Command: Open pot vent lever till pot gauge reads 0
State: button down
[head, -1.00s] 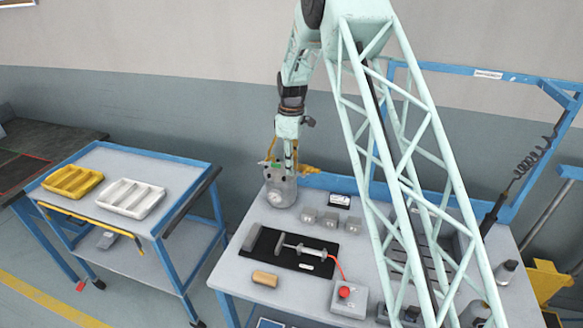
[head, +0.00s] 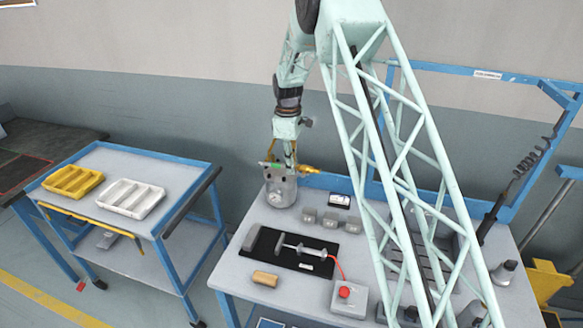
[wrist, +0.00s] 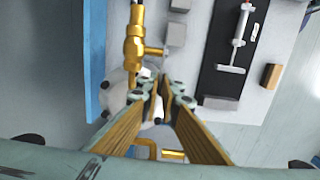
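The grey metal pot (head: 281,192) stands at the back left corner of the bench. Its round pale gauge (head: 274,198) faces front; the needle is too small to read. Brass fittings (head: 307,169) and a small green part show at the pot's top. The wrist view shows a brass valve fitting (wrist: 135,45) and a bent brass bar (wrist: 160,150). My gripper (head: 291,168) points down at the pot's top; its fingertips (wrist: 160,90) are close together over the pot. The vent lever is not clearly seen, and whether anything is between the fingertips cannot be told.
Small grey blocks (head: 330,219) stand right of the pot. A black mat (head: 262,251) with a metal tool, a tan block (head: 265,279) and a red-button box (head: 345,300) lie in front. A blue cart (head: 160,154) with yellow and white trays stands left.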

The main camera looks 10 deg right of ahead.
jog(key=shift+w+a+f+g+h+p, duration=0.15)
jog(key=shift+f+g+h+p, duration=0.2)
jog(key=shift+h, duration=0.25)
jog(key=shift+a+f+g+h+p, duration=0.15)
jog(key=shift+f+g+h+p, duration=0.15)
jog(key=shift+h, duration=0.3)
jog(key=c, duration=2.9)
grip_release()
jog(key=shift+r, duration=0.2)
jog(key=v, duration=1.1)
jog(key=shift+w+a+r, duration=0.1)
jog(key=shift+w+r, duration=0.05)
jog(key=shift+r, duration=0.2)
